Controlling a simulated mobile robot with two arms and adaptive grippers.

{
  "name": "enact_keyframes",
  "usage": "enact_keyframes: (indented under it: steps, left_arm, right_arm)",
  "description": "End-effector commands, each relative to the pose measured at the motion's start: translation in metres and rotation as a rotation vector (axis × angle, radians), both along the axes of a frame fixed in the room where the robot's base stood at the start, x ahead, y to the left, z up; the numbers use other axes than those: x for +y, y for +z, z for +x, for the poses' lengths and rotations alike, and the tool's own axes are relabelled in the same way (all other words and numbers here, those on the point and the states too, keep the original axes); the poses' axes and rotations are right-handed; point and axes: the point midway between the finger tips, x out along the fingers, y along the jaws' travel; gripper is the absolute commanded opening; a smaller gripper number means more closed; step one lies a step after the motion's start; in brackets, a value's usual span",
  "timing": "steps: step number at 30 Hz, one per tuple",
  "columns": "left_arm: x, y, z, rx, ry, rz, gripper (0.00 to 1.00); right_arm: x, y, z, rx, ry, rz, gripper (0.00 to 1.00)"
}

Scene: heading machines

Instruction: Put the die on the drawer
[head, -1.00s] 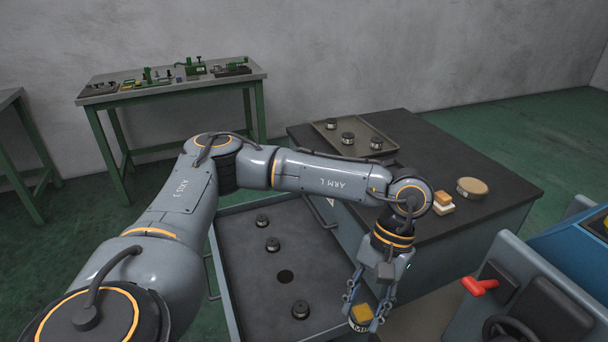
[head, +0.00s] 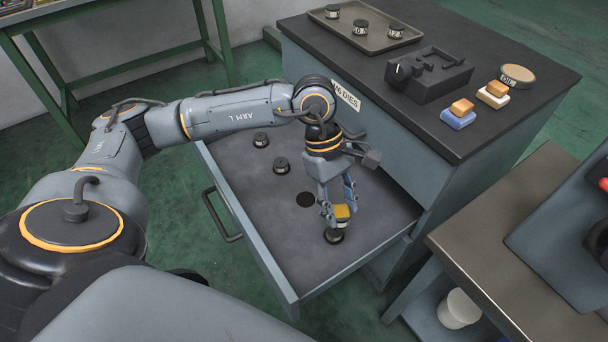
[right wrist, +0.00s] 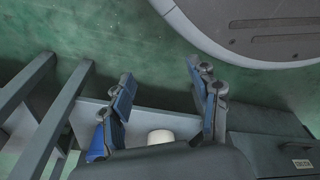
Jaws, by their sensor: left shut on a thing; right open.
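My left gripper (head: 338,208) is shut on a die with a yellow top (head: 342,211), held over the open drawer (head: 255,208). Just below it in the picture, a dark round die (head: 334,237) stands on the drawer floor; I cannot tell how big the gap between them is. Two more dark dies, one at the back left (head: 261,140) and one nearer the middle (head: 281,167), stand in the drawer. A bare dark round spot (head: 306,200) lies between the dies, left of the held die. My right gripper (right wrist: 162,105) is open and empty in the right wrist view.
The cabinet top (head: 440,135) carries a tray (head: 378,47) with three dies, a dark fixture (head: 430,75), yellow-topped blocks and a round tan-topped piece (head: 517,76). A bench (head: 480,260) stands at right, a white bucket (head: 459,309) below it.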

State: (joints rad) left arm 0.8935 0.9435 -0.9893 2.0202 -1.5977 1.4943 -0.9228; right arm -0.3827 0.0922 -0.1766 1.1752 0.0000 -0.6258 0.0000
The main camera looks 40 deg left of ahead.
Motion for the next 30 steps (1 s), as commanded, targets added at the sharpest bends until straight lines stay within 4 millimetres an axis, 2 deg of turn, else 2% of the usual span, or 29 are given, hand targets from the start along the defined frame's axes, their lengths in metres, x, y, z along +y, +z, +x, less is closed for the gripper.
enact_keyframes:
  steps: [1, 6, 12, 15, 22, 30]
  left_arm:
    - [0.002, -0.020, 0.002, 0.002, 0.137, -0.002, 0.00]
    - [0.011, -0.045, 0.017, -0.001, 0.598, -0.002, 0.00]
    - [0.028, -0.063, 0.031, -0.002, 1.028, -0.002, 0.00]
    - [0.035, -0.067, 0.035, -0.001, 1.168, -0.002, 0.00]
    - [0.054, -0.075, 0.046, 0.001, 1.290, 0.003, 0.00]
    - [0.108, -0.103, 0.080, 0.002, 1.292, 0.004, 0.00]
  right_arm:
    - [0.002, -0.006, 0.010, -0.011, -0.002, 0.002, 0.61]
    - [0.006, 0.007, 0.037, -0.030, -0.007, 0.004, 0.61]
    - [0.009, 0.024, 0.057, -0.048, -0.011, 0.006, 0.61]
    - [0.009, 0.031, 0.061, -0.052, -0.012, 0.006, 0.61]
    - [0.010, 0.041, 0.066, -0.058, -0.013, 0.007, 0.61]
    - [0.010, 0.053, 0.071, -0.066, -0.014, 0.007, 0.61]
